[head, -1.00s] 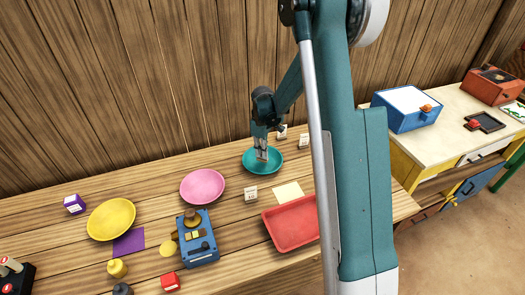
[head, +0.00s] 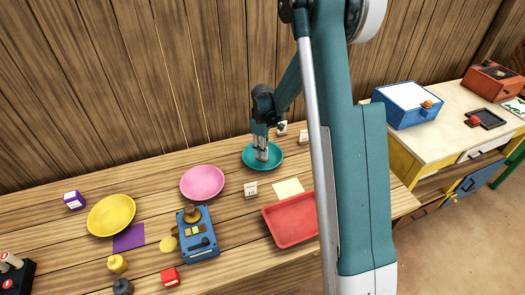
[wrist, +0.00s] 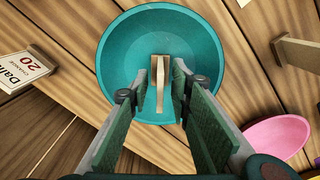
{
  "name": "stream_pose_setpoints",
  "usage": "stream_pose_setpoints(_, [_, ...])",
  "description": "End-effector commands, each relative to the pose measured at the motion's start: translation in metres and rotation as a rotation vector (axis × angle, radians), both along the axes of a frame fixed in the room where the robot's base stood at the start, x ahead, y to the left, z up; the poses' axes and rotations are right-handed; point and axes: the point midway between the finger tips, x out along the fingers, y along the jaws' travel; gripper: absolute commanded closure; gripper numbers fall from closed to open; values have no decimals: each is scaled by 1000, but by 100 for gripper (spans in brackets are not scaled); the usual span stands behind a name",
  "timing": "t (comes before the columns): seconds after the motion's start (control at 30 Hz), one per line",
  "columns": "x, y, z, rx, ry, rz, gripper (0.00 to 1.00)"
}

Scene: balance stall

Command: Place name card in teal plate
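The teal plate (head: 276,158) sits on the wooden table towards the back wall. It fills the upper middle of the wrist view (wrist: 122,48). A pale tan card (wrist: 160,92), seen nearly edge-on, stands in the plate between my fingers. Its printed face is turned out of sight, so I cannot read it. My gripper (head: 262,155) is low over the plate, pointing down. In the wrist view my gripper (wrist: 163,82) has its fingertips spread, with a visible gap on each side of the card.
A price card (wrist: 22,70) stands left of the plate in the wrist view. Another card (head: 251,190) stands in front of the plate.

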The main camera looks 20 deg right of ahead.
Motion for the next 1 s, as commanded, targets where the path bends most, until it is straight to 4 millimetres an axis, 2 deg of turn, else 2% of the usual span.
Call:
stream_pose_setpoints(0.53, [0, 0, 5, 0, 0, 0, 78])
stream_pose_setpoints(1.0, [0, 0, 52, 0, 0, 0, 78])
